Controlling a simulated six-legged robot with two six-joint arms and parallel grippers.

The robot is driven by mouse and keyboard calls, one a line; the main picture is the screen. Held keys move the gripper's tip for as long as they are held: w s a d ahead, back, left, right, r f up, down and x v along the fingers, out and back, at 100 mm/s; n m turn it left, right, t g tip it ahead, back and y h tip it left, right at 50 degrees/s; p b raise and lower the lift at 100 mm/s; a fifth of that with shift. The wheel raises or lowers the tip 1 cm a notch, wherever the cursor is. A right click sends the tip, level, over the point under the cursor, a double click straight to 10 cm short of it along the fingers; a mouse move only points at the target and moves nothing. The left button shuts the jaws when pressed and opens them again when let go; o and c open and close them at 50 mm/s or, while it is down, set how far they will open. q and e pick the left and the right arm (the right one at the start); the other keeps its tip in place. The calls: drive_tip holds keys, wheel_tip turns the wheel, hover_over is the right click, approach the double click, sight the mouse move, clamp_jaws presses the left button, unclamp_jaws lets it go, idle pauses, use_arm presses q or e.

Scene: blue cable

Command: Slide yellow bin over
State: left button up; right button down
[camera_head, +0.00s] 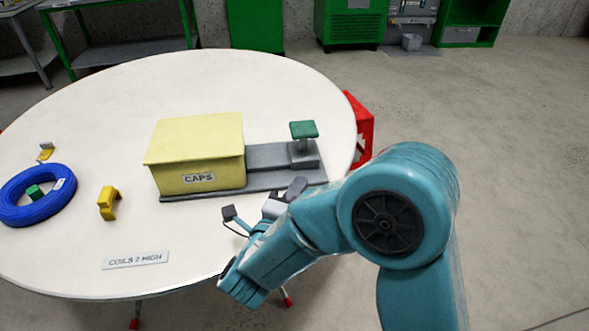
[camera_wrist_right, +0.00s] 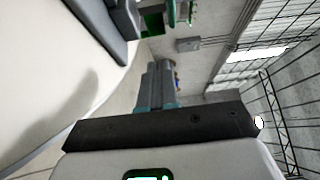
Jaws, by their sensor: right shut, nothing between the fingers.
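The yellow bin (camera_head: 198,152) marked CAPS sits on the left part of a grey base (camera_head: 262,180) on the round white table. A grey sliding block with a green-topped post (camera_head: 303,131) stands at the right end of that base. My right gripper (camera_head: 288,190) is shut and empty, just in front of the base's right half and apart from the bin. In the right wrist view, dark shut fingers (camera_wrist_right: 160,90) point ahead, with part of the grey base at the upper left. My left gripper is not in view.
A blue cable coil (camera_head: 38,195) lies at the table's left around a small green block. A yellow clip (camera_head: 108,203) and a label reading COILS 2 HIGH (camera_head: 135,260) lie near the front. A red crate (camera_head: 360,125) stands beyond the table's right edge. The table's back is clear.

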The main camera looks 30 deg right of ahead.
sight(306, 143)
drive_tip(key=shift+a+f+b, duration=0.3)
drive_tip(key=shift+a+f, duration=0.15)
drive_tip(key=shift+f, duration=0.05)
drive_tip(key=x, duration=0.9)
drive_tip(key=shift+w, duration=0.15)
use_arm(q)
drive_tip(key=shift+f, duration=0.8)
use_arm(e)
drive_tip(key=shift+w+d, duration=0.15)
drive_tip(key=shift+w, duration=1)
drive_tip(key=shift+w+d, duration=0.15)
drive_tip(key=shift+w, duration=0.95)
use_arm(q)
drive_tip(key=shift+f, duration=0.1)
use_arm(e)
drive_tip(key=shift+w, duration=0.1)
